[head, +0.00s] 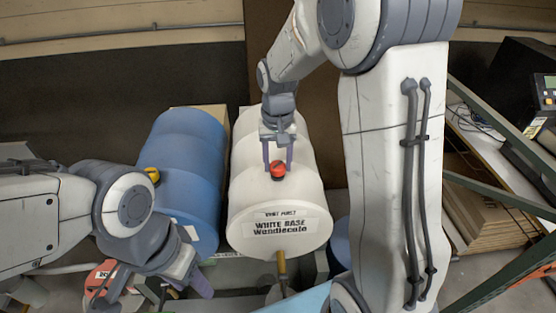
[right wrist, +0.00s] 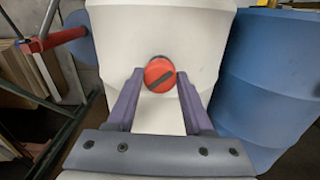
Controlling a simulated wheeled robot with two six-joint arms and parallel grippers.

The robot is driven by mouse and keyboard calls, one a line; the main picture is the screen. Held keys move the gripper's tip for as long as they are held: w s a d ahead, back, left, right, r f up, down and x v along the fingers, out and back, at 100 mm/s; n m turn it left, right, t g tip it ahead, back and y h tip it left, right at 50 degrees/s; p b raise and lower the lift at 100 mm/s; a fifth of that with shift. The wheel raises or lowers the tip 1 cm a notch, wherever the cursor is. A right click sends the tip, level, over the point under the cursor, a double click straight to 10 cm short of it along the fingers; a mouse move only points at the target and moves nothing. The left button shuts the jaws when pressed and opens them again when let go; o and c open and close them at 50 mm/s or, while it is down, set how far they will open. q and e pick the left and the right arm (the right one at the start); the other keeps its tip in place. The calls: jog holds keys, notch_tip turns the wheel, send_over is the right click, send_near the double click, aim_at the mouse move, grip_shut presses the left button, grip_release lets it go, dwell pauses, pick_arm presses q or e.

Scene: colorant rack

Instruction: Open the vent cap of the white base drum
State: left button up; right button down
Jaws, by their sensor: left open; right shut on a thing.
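The white base drum (head: 285,205) lies on its side in the head view, its labelled end facing me. Its red vent cap (head: 278,173) is on top of the drum, near that end. My right gripper (head: 277,166) reaches down from above and is shut on the cap. In the right wrist view the cap (right wrist: 159,76) is between the tips of the two purple fingers, and a dark bar runs diagonally across its face. My left gripper (head: 158,288) is open at the lower left, in front of the blue drum and away from the white drum.
A blue drum (head: 185,160) with a yellow cap (head: 152,175) lies close beside the white drum on the left. A brass-coloured tap (head: 282,262) hangs below the white drum's end. Green rack beams (head: 500,205) and stacked cardboard (head: 490,225) are on the right.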

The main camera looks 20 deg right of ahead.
aim_at(278, 165)
jog(key=n, duration=0.4)
jog(key=shift+n, duration=0.3)
jog(key=n+p, duration=0.1)
jog(key=n, duration=0.3)
jog(key=shift+n, duration=0.4)
jog(key=shift+c, duration=1.4)
grip_release()
notch_tip(278, 165, up, 11)
jog(key=b, duration=0.2)
jog(key=shift+f, duration=0.2)
